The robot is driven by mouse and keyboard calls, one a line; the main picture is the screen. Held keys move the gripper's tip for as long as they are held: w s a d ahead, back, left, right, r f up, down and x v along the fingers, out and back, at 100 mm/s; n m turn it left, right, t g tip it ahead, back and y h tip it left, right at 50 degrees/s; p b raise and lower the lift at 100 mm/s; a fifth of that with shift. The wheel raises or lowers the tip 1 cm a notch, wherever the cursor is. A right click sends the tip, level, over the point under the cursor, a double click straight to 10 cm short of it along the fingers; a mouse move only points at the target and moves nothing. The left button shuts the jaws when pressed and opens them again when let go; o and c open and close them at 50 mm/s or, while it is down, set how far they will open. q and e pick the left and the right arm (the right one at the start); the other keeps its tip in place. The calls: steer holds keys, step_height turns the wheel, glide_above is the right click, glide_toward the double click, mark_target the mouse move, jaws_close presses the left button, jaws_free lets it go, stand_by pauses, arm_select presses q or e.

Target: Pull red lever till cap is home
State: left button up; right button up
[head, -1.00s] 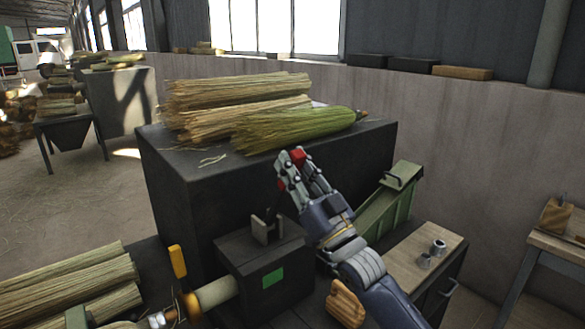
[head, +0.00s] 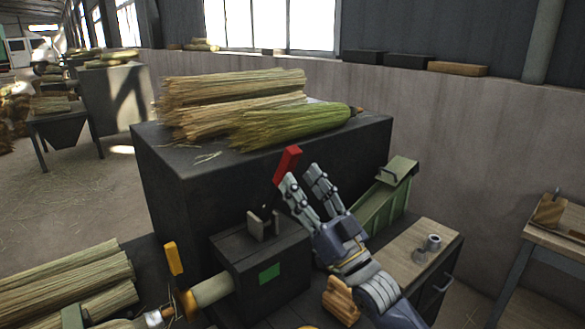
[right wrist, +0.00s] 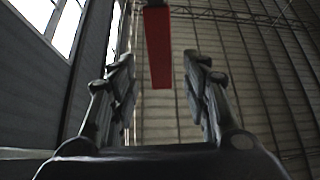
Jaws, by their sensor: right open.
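The red lever handle (head: 287,163) stands up on a dark rod that leans over a bracket (head: 263,222) on the dark machine box (head: 290,262) with a green patch. My right gripper (head: 302,178) is open, its fingers pointing up toward the handle from just below and right of it. In the right wrist view the red handle (right wrist: 158,48) hangs at the top, between and beyond the open fingers (right wrist: 163,72); nothing is gripped. I cannot tell which part is the cap; a pale cylinder (head: 211,289) juts from the box's left side. My left gripper is not in view.
Straw bundles (head: 235,100) and a greenish bundle (head: 292,126) lie on the big dark block (head: 250,175) behind. A green chute (head: 385,200) and a bench top with a metal part (head: 432,243) stand right. More straw (head: 75,285) lies lower left.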

steer(key=v, duration=0.6)
steer(key=shift+s+d+f, duration=0.1)
